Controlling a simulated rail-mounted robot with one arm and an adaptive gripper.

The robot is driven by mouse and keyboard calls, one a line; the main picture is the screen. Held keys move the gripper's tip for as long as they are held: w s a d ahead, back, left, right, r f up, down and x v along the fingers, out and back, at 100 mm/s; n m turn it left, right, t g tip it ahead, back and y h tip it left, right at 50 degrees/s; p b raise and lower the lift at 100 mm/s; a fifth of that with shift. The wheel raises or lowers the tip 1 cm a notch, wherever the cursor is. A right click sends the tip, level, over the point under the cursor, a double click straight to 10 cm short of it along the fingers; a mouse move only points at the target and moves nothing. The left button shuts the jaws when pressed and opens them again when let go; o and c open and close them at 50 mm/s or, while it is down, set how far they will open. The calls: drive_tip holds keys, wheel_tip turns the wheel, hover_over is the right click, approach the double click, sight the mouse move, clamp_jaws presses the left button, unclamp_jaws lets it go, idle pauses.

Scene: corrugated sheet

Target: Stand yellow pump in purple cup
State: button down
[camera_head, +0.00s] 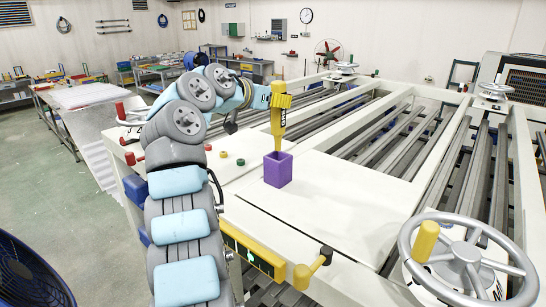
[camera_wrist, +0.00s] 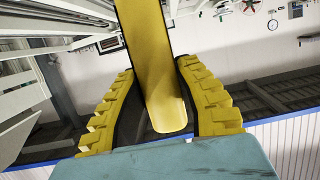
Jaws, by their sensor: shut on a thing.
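The purple cup (camera_head: 278,170) stands upright on the white machine top in the head view, with its open mouth up. The yellow pump (camera_head: 278,142) is upright above it, and its narrow lower end is at the cup's mouth. I cannot tell how far, if at all, that end is inside. My gripper (camera_head: 281,101) is shut on the upper part of the pump. In the wrist view the pump (camera_wrist: 157,85) lies between my two yellow ribbed fingers. The cup is not seen in the wrist view.
A large grey handwheel (camera_head: 470,255) with a yellow handle is at the front right. Rails and slats lie behind. The white panel around the cup is mostly clear.

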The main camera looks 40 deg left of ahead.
sight(274, 135)
drive_tip(key=shift+f+p, duration=1.35)
drive_tip(key=shift+f, duration=3.55)
drive_tip(key=c, duration=0.8)
unclamp_jaws()
drive_tip(key=shift+c, duration=0.2)
drive_tip(key=shift+r, duration=0.15)
drive_tip(key=b+v, duration=0.3)
drive_tip(key=v, duration=0.9)
drive_tip(key=shift+b, duration=0.35)
